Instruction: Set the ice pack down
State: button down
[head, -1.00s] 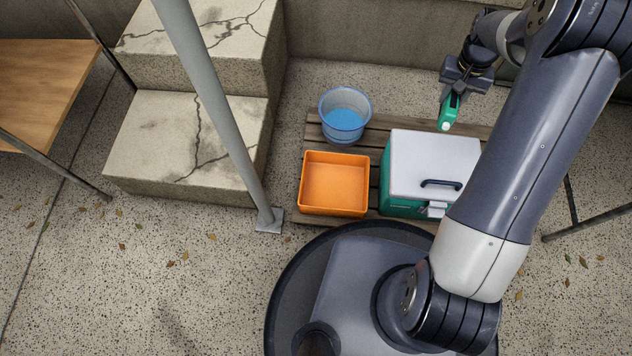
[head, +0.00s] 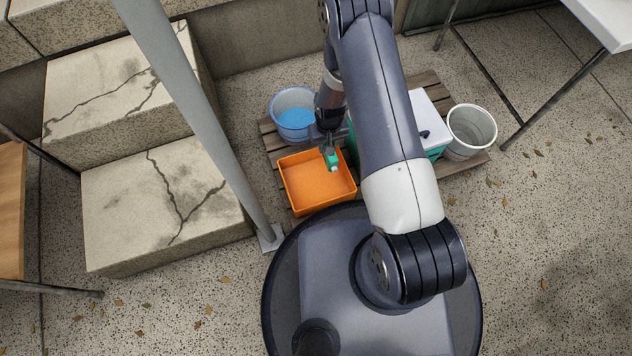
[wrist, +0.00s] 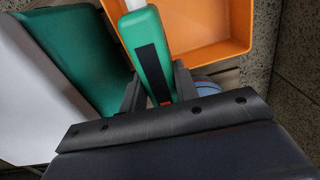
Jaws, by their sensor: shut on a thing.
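The ice pack (head: 331,158) looks like a slim green block with a white end. My gripper (head: 328,146) is shut on it and holds it over the upper right part of the orange bin (head: 308,190). In the wrist view the ice pack (wrist: 151,58) has a black stripe and sits between the fingers, its white end towards the bin (wrist: 208,44). I cannot tell how high it is above the bin floor. The bin looks empty where it shows.
A blue bucket (head: 283,103) stands behind the bin. A green cooler with a white lid (head: 428,112) is to the right, partly hidden by my arm, and a pale bucket (head: 486,118) is beyond it. All stand on a wooden pallet (head: 422,80). Cracked stone steps (head: 165,187) and a grey pole (head: 200,110) are left.

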jog(key=s+f, duration=0.3)
jog(key=b, duration=0.2)
send_over(324, 180)
notch_tip(324, 180, down, 6)
jog(key=shift+n, duration=0.3)
jog(key=shift+f+b, duration=0.9)
jog(key=shift+f, duration=1.2)
jog(key=shift+f, duration=0.15)
jog(key=c, duration=1.1)
grip_release()
notch_tip(324, 180, up, 12)
jog(key=p, duration=0.5)
